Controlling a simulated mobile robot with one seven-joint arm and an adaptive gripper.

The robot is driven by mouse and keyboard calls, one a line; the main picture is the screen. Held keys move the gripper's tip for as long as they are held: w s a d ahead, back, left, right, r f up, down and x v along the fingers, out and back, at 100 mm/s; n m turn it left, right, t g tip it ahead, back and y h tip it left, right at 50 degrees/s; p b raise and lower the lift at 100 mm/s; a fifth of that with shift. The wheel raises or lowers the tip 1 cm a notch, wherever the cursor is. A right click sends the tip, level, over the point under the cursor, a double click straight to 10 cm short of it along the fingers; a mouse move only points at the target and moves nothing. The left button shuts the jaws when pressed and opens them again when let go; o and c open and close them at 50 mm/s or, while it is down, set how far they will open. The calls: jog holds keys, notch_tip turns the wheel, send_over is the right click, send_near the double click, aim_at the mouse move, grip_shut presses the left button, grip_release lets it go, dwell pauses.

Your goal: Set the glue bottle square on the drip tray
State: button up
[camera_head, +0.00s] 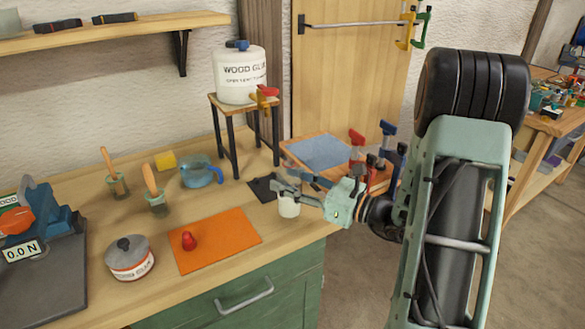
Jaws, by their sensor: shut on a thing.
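My gripper (290,193) reaches in from the right and is shut on a white, open-topped-looking glue bottle (289,208). Its fingers cover the bottle's upper part. The bottle looks roughly upright near the bench's front right edge; I cannot tell whether its base touches the bench. The dark, flat drip tray (259,190) lies just behind and left of the bottle, in front of the tank stand. My gripper partly hides the tray's right side.
A white wood glue tank (240,75) with a red-handled tap (264,95) stands on a small stand (233,150). A blue jug (200,172), brushes in pots, a glue pot (130,258) and an orange mat (215,241) with a red piece (189,241) are left. Clamps (357,145) stand right.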

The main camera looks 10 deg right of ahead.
aim_at(291, 158)
jog(key=w+r+m+t+h+b, duration=0.2)
jog(key=r, duration=0.1)
jog(key=shift+w+d+b, duration=0.4)
jog(key=shift+w+d+r+m+h+b, duration=0.15)
jog(key=shift+w+r+m+h+b, duration=0.15)
jog(key=shift+r+h, duration=0.3)
jog(key=shift+w+f+b, duration=0.3)
jog(key=shift+w+f, duration=0.1)
jog(key=w+a+f+b, duration=0.1)
jog(key=w+f+b, duration=0.1)
jog(key=w, duration=0.3)
jog(key=w+a+f+b, duration=0.2)
jog(key=w, duration=0.3)
jog(key=shift+w+a+f, duration=0.25)
jog(key=shift+f, duration=0.15)
jog(key=shift+f+b, duration=0.5)
jog(key=shift+f, duration=0.1)
jog(key=o, duration=1.5)
